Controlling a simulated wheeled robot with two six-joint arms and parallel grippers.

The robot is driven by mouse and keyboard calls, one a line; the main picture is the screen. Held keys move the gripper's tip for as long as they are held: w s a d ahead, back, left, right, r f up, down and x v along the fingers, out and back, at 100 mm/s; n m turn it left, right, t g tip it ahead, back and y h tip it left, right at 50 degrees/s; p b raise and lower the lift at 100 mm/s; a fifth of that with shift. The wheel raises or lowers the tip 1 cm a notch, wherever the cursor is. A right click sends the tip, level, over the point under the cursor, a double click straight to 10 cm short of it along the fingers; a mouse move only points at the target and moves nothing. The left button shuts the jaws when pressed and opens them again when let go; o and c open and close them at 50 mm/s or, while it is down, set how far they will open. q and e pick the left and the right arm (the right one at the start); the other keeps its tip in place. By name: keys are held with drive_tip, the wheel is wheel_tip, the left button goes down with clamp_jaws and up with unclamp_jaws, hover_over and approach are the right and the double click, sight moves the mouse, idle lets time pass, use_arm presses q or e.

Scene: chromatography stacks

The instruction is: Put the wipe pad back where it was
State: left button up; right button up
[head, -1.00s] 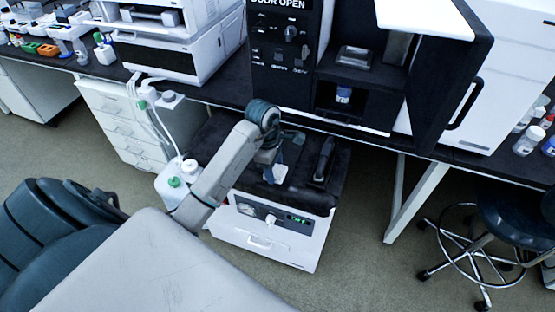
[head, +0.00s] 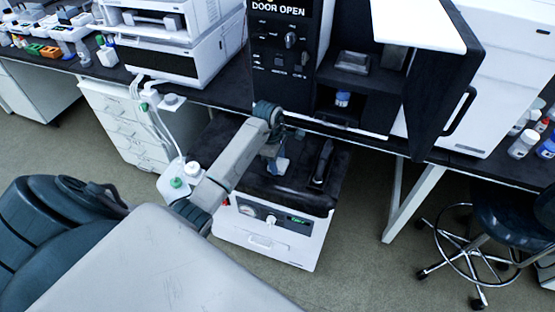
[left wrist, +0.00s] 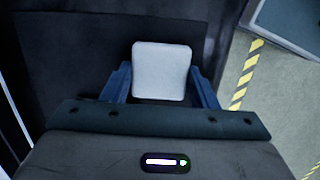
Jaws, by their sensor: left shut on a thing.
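The wipe pad is a small pale, rounded square. In the left wrist view the wipe pad (left wrist: 162,70) sits between the two blue fingers of my left gripper (left wrist: 161,88), which is shut on it. In the head view the pad (head: 281,165) shows small and pale at the fingers of my left gripper (head: 277,158), over the black top of a low white unit (head: 264,242). I cannot tell whether the pad touches that black top. My right gripper is not in view.
A dark upright object (head: 322,163) stands on the black top, right of my gripper. Behind is the bench with a black instrument (head: 280,62), its door open and a blue-capped vial (head: 342,99) inside. A stool (head: 500,215) stands at right.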

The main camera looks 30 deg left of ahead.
use_arm(q)
drive_tip(key=shift+f, duration=0.1)
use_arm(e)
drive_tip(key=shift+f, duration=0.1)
use_arm(q)
drive_tip(key=o, duration=0.4)
drive_tip(key=shift+f, duration=0.1)
drive_tip(key=o, duration=0.5)
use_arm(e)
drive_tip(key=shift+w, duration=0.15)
use_arm(q)
drive_tip(key=shift+r, duration=0.35)
drive_tip(key=r, duration=0.2)
drive_tip(key=a+r+b, duration=0.1)
drive_tip(key=r, duration=0.2)
drive_tip(key=r+b, duration=0.1)
drive_tip(key=r, duration=0.2)
drive_tip(key=shift+s+a+r, duration=0.1)
drive_tip(key=shift+a+r, duration=0.1)
drive_tip(key=shift+s+a+r+p, duration=0.1)
drive_tip(key=shift+a+r+p, duration=0.1)
drive_tip(key=shift+r+p, duration=1.1)
use_arm(e)
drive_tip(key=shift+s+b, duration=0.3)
drive_tip(key=shift+b, duration=0.05)
